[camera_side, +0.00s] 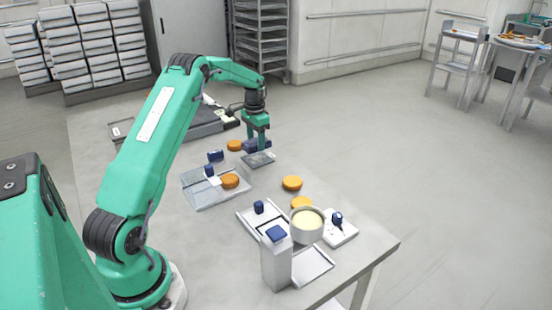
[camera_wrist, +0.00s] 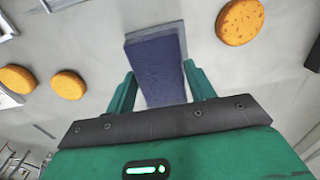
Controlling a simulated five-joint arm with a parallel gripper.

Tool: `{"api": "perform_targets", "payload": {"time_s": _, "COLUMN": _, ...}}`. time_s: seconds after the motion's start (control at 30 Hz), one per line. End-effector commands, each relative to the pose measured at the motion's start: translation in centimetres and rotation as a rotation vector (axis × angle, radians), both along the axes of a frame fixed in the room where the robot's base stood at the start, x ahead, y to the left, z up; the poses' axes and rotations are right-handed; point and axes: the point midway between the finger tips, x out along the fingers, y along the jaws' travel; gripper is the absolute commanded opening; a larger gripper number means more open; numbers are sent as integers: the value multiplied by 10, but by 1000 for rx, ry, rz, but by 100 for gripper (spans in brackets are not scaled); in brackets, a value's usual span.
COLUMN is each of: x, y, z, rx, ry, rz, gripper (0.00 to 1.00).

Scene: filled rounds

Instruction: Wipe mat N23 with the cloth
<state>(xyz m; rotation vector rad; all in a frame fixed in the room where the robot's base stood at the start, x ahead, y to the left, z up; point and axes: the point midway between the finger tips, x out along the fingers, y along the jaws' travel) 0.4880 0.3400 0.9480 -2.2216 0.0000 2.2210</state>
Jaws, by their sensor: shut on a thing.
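A folded dark blue cloth (camera_side: 257,146) is held by my gripper (camera_side: 257,128). In the wrist view the same cloth (camera_wrist: 157,62) sits between the two green fingers (camera_wrist: 160,95), which are shut on it. A small grey mat-like piece (camera_side: 258,159) shows just under the cloth in the side view; I cannot tell whether the cloth touches it. A larger grey mat or tray (camera_side: 205,197) lies to the left and nearer, bearing an orange round and a blue-topped piece. No N23 label can be read.
Orange rounds (camera_side: 292,183) lie about the table. One (camera_side: 235,145) is close left of the cloth. A cream-filled bowl (camera_side: 307,225), a white dispenser (camera_side: 275,267) and a white board (camera_side: 341,236) crowd the near right corner. The right table edge is fairly clear.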

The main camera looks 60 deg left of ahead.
Motion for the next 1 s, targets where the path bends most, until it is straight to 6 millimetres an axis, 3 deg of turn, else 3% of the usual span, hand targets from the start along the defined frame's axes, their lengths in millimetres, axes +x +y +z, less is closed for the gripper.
{"api": "perform_targets", "payload": {"time_s": 0.6, "x": 0, "y": -1, "z": -34, "rx": -1, "ry": 1, "rz": 0, "gripper": 36}}
{"api": "perform_targets", "payload": {"time_s": 1.0, "x": 0, "y": -1, "z": -38, "rx": 0, "ry": 0, "rz": 0, "gripper": 36}}
